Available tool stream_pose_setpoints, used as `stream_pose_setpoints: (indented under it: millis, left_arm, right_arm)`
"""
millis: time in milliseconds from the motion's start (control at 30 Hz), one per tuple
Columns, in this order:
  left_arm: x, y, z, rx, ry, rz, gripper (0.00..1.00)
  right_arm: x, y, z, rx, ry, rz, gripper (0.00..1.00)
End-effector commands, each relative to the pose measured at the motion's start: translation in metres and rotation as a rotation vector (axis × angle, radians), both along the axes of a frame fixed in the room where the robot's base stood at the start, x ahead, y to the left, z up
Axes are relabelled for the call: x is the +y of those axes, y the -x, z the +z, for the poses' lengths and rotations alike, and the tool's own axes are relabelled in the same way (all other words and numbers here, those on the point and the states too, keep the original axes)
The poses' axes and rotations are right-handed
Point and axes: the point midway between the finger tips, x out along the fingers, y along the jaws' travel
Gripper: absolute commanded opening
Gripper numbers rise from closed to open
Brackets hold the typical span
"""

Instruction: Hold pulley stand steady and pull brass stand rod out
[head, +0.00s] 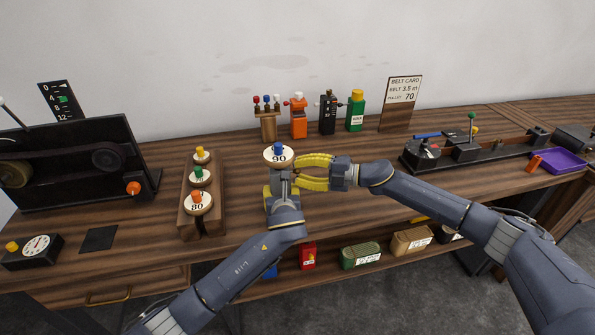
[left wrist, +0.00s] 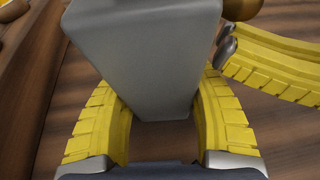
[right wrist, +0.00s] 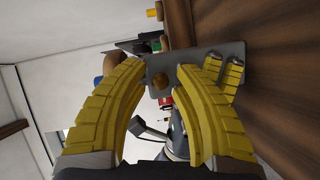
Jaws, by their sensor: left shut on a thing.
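The grey pulley stand (left wrist: 160,50) is upright between the fingers of my left gripper (left wrist: 165,115), which is shut on it. On top sits a wooden pulley marked 90 with a blue knob (head: 279,153). My right gripper (head: 298,172) is at the stand's right side, its fingers spread. In the right wrist view the round brass end of the rod (right wrist: 157,77) shows against the grey plate, between the right fingertips, with gaps beside it. A brass knob also shows at the top of the left wrist view (left wrist: 241,8). The rest of the rod is hidden.
A wooden rack (head: 214,215) with several pulleys stands to the left, near a black belt machine (head: 65,180). Coloured bottles (head: 327,112) and a belt card (head: 402,95) line the back. A black bench device (head: 470,152) and purple tray (head: 562,160) are right.

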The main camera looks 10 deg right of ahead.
Motion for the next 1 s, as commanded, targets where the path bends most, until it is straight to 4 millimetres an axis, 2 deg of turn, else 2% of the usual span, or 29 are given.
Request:
stream_pose_setpoints:
  millis: [167, 500, 733, 1000]
  left_arm:
    - [0.0004, 0.0009, -0.0038, 0.007, -0.002, 0.000, 0.06]
    - [0.0004, 0.0009, -0.0036, 0.006, -0.002, 0.000, 0.06]
    - [0.0004, 0.0008, -0.0036, 0.006, -0.002, 0.000, 0.06]
    - [0.0004, 0.0008, -0.0036, 0.006, -0.002, 0.000, 0.06]
  right_arm:
    - [0.0072, -0.0023, -0.0006, 0.001, -0.001, 0.001, 0.27]
    - [0.0080, -0.0027, -0.0008, 0.001, -0.001, 0.001, 0.28]
    - [0.0079, -0.0026, -0.0008, 0.001, -0.001, 0.001, 0.01]
    - [0.0070, -0.0033, -0.0007, 0.000, 0.001, -0.002, 0.00]
